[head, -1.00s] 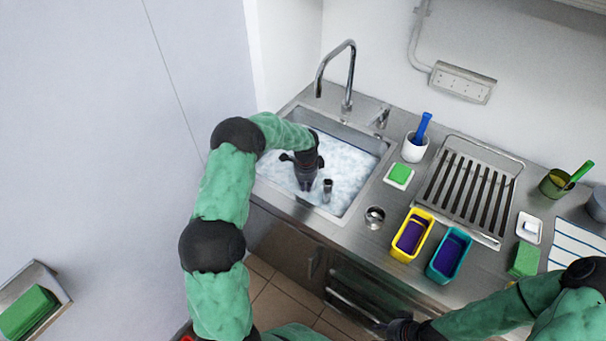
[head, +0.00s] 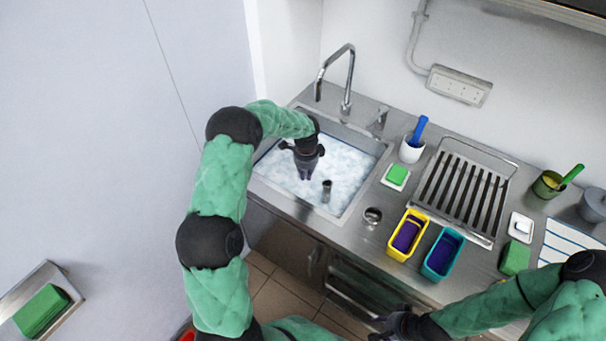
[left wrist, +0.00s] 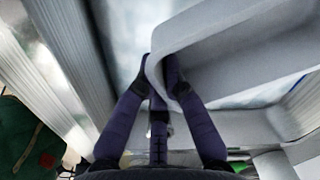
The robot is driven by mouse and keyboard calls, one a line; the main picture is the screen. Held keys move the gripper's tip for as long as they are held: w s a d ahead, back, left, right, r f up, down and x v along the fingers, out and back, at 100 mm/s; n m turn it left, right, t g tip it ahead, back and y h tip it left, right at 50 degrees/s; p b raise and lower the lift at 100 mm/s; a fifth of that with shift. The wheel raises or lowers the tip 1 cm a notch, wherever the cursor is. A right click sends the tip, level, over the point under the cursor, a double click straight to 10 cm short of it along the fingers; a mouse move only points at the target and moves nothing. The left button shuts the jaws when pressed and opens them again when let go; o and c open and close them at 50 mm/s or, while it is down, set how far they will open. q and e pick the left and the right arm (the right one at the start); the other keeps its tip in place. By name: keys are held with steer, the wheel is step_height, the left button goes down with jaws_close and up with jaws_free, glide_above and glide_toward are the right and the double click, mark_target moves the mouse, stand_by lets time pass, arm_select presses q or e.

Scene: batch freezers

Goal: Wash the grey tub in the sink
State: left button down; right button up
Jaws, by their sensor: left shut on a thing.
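My left gripper (head: 305,177) points down into the foamy water of the sink (head: 353,205), left of the dark upright pipe. In the left wrist view, its fingers (left wrist: 163,85) are closed on the rim of the grey tub (left wrist: 235,45), whose pale grey wall runs off to the upper right. In the head view I cannot make out the tub; the foam and my gripper hide it. My right gripper (head: 385,330) hangs in front of the counter, low in the picture; its fingers are too small and dark to judge.
The tap (head: 348,80) arches over the back of the sink. To the right stand a green sponge (head: 397,174) on a dish, a white cup with a blue handle (head: 411,150), a yellow tub (head: 407,236), a teal tub (head: 442,254) and a drying rack (head: 462,192).

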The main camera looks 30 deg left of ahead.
arm_select(q)
steer(key=shift+r+p, duration=1.95)
steer(key=shift+r, duration=1.55)
steer(key=shift+r+p, duration=0.95)
steer(key=shift+r, duration=0.55)
